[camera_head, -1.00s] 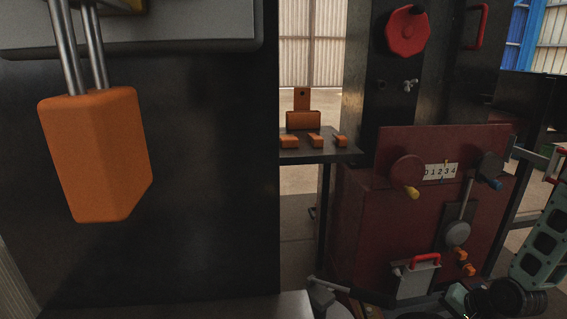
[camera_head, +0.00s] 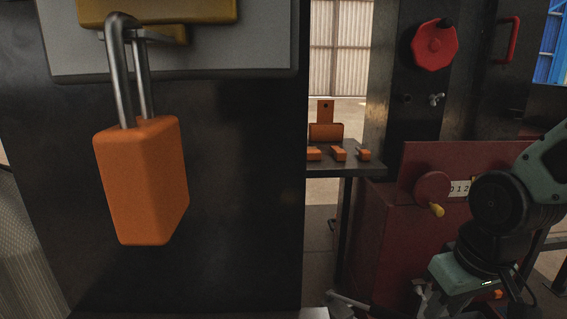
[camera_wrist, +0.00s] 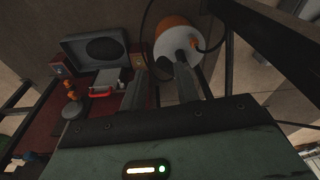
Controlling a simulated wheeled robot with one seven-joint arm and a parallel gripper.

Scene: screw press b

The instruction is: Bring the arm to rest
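My gripper shows in the wrist view (camera_wrist: 160,78) with its two fingers apart and nothing held between them. The fingers cannot be made out in the head view.
A large orange padlock (camera_head: 142,185) hangs at the left from a yellow hasp (camera_head: 160,10). A side table (camera_head: 350,165) carries several orange pieces. A red handwheel (camera_head: 433,46) is on the press column. The wrist view shows a white-and-orange round object (camera_wrist: 175,40) beside the fingers.

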